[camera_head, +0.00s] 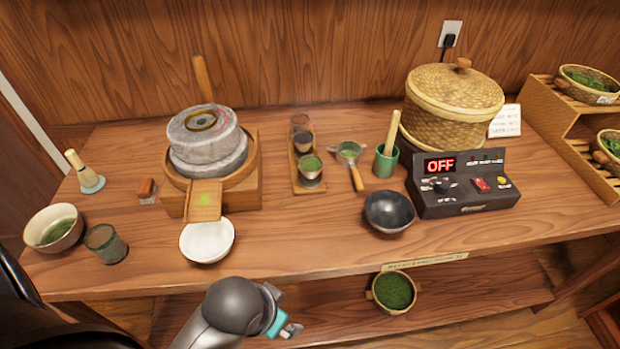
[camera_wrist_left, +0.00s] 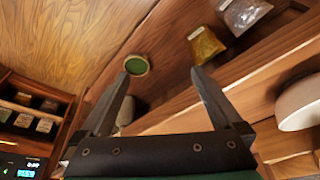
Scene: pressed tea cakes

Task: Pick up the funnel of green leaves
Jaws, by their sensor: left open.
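In the head view, a small cone-shaped funnel of green leaves (camera_head: 310,167) sits in the front place of a wooden rack (camera_head: 297,187) in the middle of the table. Two darker cups stand behind it in the same rack. My left gripper (camera_wrist_left: 160,73) shows in its wrist view with two dark fingers spread apart and nothing between them. My right gripper is not in view.
A stone mill (camera_head: 205,140) and a white bowl (camera_head: 207,241) stand left of the rack. A strainer (camera_head: 348,149), a green cup (camera_head: 385,160), a black bowl (camera_head: 389,211) and a control box (camera_head: 465,185) are right. A green-filled basket (camera_head: 394,290) sits on the lower shelf.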

